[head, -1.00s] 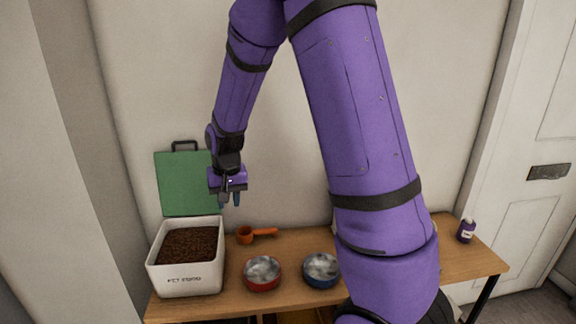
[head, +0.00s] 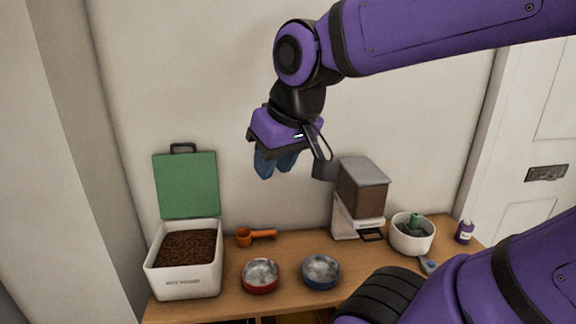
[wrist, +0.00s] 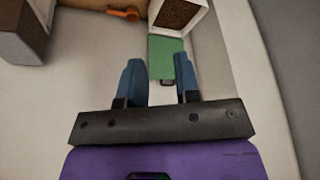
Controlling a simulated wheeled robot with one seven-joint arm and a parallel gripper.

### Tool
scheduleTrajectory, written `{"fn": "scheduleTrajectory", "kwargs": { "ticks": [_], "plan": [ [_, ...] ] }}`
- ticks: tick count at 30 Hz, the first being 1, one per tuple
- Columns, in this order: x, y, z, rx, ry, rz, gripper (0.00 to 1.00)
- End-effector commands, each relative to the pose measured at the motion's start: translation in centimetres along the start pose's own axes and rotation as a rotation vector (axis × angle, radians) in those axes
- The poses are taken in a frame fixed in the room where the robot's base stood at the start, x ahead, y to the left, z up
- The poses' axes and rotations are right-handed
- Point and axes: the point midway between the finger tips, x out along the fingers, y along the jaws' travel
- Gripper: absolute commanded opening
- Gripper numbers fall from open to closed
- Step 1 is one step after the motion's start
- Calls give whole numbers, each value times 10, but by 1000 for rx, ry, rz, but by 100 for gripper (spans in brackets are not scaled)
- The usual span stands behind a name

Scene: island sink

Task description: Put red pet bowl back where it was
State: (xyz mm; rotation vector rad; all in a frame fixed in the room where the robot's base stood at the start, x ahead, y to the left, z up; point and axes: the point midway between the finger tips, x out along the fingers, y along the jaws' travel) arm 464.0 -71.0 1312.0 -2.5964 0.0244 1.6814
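The red pet bowl (head: 260,276) sits upright on the wooden table, left of the blue bowl (head: 321,271) and right of the white food bin. Both bowls show a greyish, shiny inside. My gripper (head: 275,164) is raised well above the table, in front of the wall and above the bowls. In the wrist view its two blue fingers (wrist: 158,82) stand apart with nothing between them. The bowls do not show in the wrist view.
The white bin (head: 185,284) of brown kibble has its green lid (head: 186,184) standing open. An orange scoop (head: 262,235) lies behind the bowls. A dispenser (head: 361,190), white bowl (head: 411,238) and purple bottle (head: 464,232) stand right.

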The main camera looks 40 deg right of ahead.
Motion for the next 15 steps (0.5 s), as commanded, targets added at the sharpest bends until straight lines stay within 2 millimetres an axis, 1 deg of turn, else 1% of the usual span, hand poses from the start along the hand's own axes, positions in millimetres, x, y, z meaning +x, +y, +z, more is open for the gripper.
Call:
{"fn": "scheduleTrajectory", "kwargs": {
  "ticks": [1, 3, 6, 9, 15],
  "plan": [
    [-6, 0, 9, -13, 16, 2, 30],
    [-12, 0, 18, -29, 28, 6, 30],
    [-16, -1, 27, -42, 38, 9, 30],
    [-18, -1, 30, -47, 40, 10, 30],
    [-18, -1, 30, -48, 40, 10, 30]
  ]
}}
